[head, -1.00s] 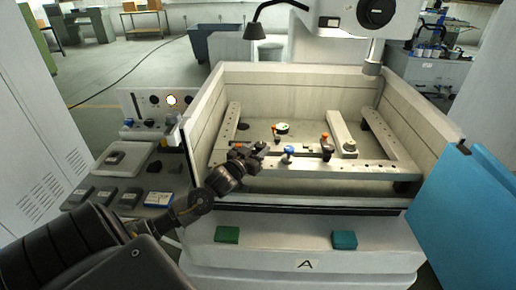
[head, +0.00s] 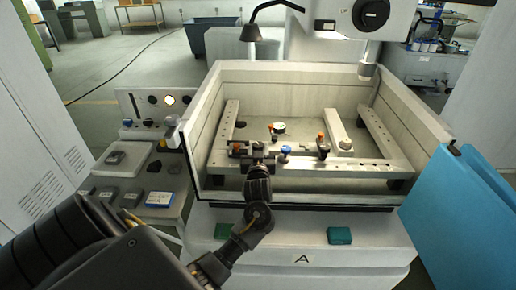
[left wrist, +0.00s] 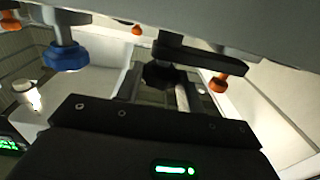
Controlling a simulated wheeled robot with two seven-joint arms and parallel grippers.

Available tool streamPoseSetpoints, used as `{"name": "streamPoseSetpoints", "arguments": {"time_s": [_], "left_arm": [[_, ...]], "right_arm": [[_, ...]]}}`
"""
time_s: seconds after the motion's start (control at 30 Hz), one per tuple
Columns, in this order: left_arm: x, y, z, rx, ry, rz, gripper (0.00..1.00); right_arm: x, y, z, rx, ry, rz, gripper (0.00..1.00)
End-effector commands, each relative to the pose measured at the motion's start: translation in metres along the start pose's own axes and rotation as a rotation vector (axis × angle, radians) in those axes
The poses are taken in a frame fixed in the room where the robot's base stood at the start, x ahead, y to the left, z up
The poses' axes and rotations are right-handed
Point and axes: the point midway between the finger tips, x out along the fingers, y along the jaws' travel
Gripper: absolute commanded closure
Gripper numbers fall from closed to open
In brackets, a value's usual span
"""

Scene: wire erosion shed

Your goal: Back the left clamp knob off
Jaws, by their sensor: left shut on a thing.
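The left clamp knob is a black knob (left wrist: 162,74) on a dark clamp bar (left wrist: 195,52), seen upside down in the left wrist view, just past the gripper's dark body. My left gripper (head: 258,158) is at the left clamp on the front rail (head: 355,168) in the head view and is shut on the knob. It covers most of the knob there, and its fingertips cannot be made out clearly. An orange-topped part (head: 236,147) stands just left of it. A blue knob (head: 285,150) stands just right of it; the blue knob also shows in the left wrist view (left wrist: 66,57). My right gripper is not in view.
A second clamp (head: 323,149) with an orange top stands farther right on the rail. Pale tank walls (head: 430,125) enclose the work area. Green (head: 225,231) and teal (head: 339,236) blocks sit on the front ledge. A side shelf with small dark boxes (head: 131,198) is at left.

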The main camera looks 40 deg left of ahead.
Motion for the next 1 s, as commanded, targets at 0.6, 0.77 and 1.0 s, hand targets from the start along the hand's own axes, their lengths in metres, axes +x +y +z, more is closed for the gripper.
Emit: {"name": "streamPoseSetpoints", "arguments": {"time_s": [0.6,0.77,1.0], "left_arm": [[0.0002,0.0002,-0.0007,0.0,0.003,-0.008,0.41],[0.0002,-0.0002,-0.0005,0.0,0.002,-0.008,0.41],[-0.0097,0.0002,0.0015,-0.001,0.001,-0.007,0.41]], "right_arm": [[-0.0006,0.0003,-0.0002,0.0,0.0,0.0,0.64],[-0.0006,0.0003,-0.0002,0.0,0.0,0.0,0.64],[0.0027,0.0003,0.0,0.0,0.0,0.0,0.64]]}}
